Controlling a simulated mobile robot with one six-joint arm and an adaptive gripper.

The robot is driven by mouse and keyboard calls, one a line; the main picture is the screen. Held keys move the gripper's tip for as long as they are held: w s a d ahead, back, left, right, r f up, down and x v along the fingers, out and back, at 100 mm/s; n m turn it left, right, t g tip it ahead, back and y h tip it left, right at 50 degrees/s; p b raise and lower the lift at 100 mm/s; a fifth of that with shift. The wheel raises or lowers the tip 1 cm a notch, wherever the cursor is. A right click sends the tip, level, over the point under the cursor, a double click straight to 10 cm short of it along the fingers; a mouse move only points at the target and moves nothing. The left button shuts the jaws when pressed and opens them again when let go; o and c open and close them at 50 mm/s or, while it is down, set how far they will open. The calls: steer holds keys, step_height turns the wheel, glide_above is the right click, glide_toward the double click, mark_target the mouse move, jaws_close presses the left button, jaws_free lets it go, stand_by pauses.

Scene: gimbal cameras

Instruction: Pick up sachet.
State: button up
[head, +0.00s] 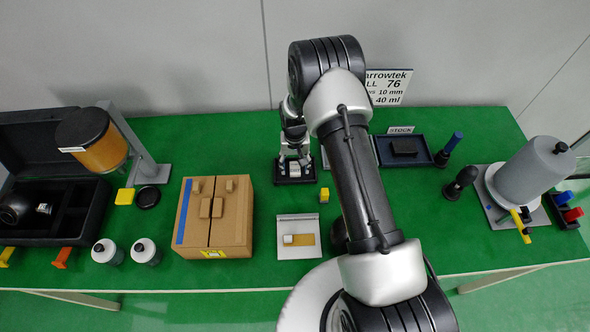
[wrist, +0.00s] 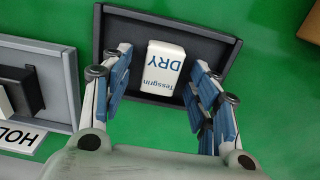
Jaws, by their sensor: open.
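The sachet (wrist: 164,68) is a small white packet printed "Tessgrin DRY". It lies in a shallow dark tray (wrist: 122,30) in the wrist view. In the head view the sachet (head: 294,168) shows under my gripper, in the same small tray (head: 282,177) on the green table. My gripper (wrist: 160,82) is open, with one finger on each side of the sachet in the wrist view.
A grey-rimmed holder (wrist: 68,60) with a dark block stands left of the tray in the wrist view. In the head view a cardboard box (head: 232,225) stands left, a small yellow block (head: 324,195) right, and a grey plate (head: 290,222) in front. Bare green table lies between them.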

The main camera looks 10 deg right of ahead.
steer(key=shift+r, duration=0.1)
steer(key=shift+c, duration=0.2)
steer(key=c, duration=0.9)
